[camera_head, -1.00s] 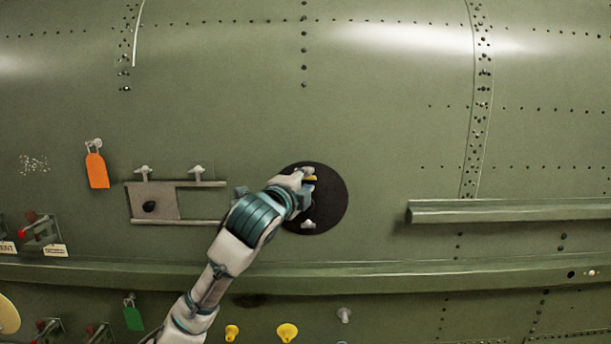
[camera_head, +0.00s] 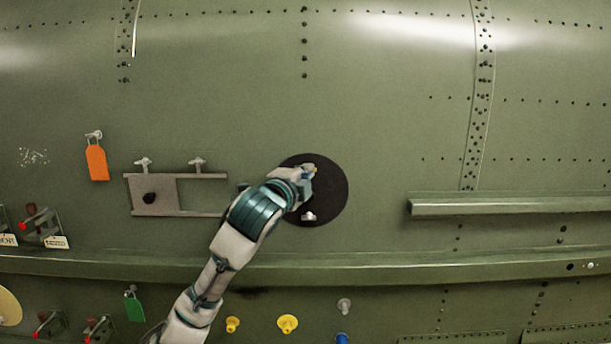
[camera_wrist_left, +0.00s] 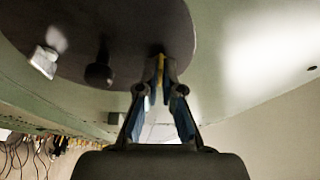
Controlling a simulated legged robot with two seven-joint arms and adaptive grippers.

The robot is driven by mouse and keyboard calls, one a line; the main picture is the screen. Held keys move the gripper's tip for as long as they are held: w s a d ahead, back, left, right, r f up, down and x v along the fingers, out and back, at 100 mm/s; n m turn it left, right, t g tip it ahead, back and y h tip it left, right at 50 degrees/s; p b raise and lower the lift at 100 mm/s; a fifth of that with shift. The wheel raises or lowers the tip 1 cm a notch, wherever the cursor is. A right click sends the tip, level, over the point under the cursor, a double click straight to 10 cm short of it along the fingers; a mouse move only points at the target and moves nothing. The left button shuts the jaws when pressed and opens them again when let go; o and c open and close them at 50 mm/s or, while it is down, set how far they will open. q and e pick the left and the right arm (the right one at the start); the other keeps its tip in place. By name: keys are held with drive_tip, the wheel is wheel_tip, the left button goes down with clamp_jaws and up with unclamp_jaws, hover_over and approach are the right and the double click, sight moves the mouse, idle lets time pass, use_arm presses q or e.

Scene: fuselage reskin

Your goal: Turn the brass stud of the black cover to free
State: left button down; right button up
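The round black cover (camera_head: 333,195) lies on the green fuselage skin, right of centre-left in the head view. It also fills the upper left of the left wrist view (camera_wrist_left: 120,25). My left gripper (camera_head: 309,174) is in front of the cover's upper part. In the wrist view its fingertips (camera_wrist_left: 160,72) close around the yellow brass stud (camera_wrist_left: 161,62), with only a thin strip of brass showing between them. A silver stud (camera_head: 308,216) sits low on the cover, and a black knob (camera_wrist_left: 99,74) stands beside it in the wrist view. My right gripper is not in view.
A slotted grey bracket (camera_head: 178,177) with a sliding plate is left of the cover. An orange tag (camera_head: 97,163) hangs farther left. A long rail (camera_head: 510,207) is at right. Yellow plugs (camera_head: 287,323) stick out below. The skin above the cover is clear.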

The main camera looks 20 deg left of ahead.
use_arm(q)
drive_tip(key=n+t+b, duration=0.1)
drive_tip(key=n, duration=0.1)
drive_tip(key=f+n+t+b, duration=0.1)
drive_tip(key=n+b, duration=0.1)
drive_tip(key=n, duration=0.1)
drive_tip(key=shift+d+y, duration=0.15)
drive_tip(key=shift+y, duration=0.15)
drive_tip(key=n+y+b, duration=0.1)
drive_tip(key=n, duration=0.2)
drive_tip(key=n+t+y+b, duration=0.1)
drive_tip(key=n, duration=0.3)
drive_tip(key=shift+w+d+t+y+b, duration=0.1)
drive_tip(key=shift+d+t+y+b, duration=0.05)
drive_tip(key=shift+t+y+b, duration=0.2)
drive_tip(key=n+y, duration=0.2)
drive_tip(key=n, duration=0.2)
drive_tip(key=shift+d+n+b, duration=0.1)
drive_tip(key=shift+n+b, duration=0.25)
drive_tip(key=shift+n, duration=0.05)
drive_tip(key=shift+n+y, duration=1.45)
drive_tip(key=shift+n, duration=0.95)
drive_tip(key=c, duration=1.3)
unclamp_jaws()
drive_tip(key=shift+d, duration=0.1)
drive_tip(key=shift+c, duration=0.2)
